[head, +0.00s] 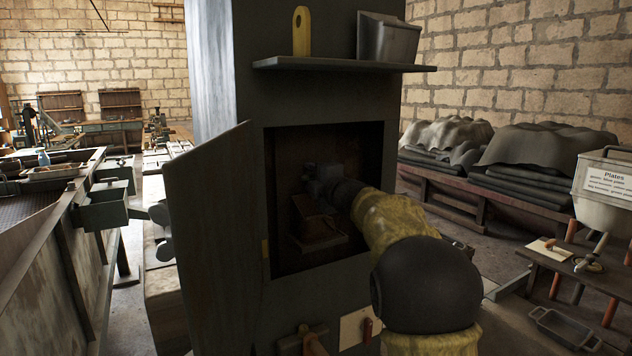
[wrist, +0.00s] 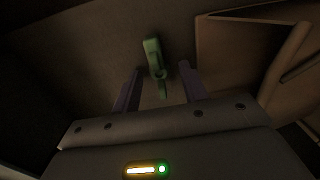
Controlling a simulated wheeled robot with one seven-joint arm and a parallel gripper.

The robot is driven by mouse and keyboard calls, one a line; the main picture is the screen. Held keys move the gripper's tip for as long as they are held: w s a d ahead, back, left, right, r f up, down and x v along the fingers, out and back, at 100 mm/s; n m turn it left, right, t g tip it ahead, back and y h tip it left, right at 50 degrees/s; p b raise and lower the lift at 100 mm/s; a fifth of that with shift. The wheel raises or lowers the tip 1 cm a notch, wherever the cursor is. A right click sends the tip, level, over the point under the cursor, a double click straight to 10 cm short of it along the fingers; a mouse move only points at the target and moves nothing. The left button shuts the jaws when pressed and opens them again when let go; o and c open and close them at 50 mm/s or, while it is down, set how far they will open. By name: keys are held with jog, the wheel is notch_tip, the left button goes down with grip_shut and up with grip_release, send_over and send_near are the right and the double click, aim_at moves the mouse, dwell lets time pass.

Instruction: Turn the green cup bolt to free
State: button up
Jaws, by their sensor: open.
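The green cup bolt (wrist: 153,58) shows in the wrist view as a small upright green piece on the dark back wall of the cabinet. My gripper (wrist: 160,80) is open, with one finger on each side of the bolt's lower end. I cannot tell whether either finger touches it. In the head view my arm reaches into the open dark cabinet (head: 258,220), and my gripper (head: 312,190) is in the shadow inside. The bolt is not discernible in the head view.
The cabinet door (head: 212,245) stands open on the left. A shelf (head: 340,65) above the opening holds a yellow-handled item (head: 301,32) and a grey bin (head: 387,38). In the wrist view a brown box-like part (wrist: 245,45) lies right of the bolt.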

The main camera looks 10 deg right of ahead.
jog(key=shift+s, duration=0.15)
jog(key=b+v, duration=0.2)
jog(key=v, duration=1.5)
jog(key=shift+b, duration=0.35)
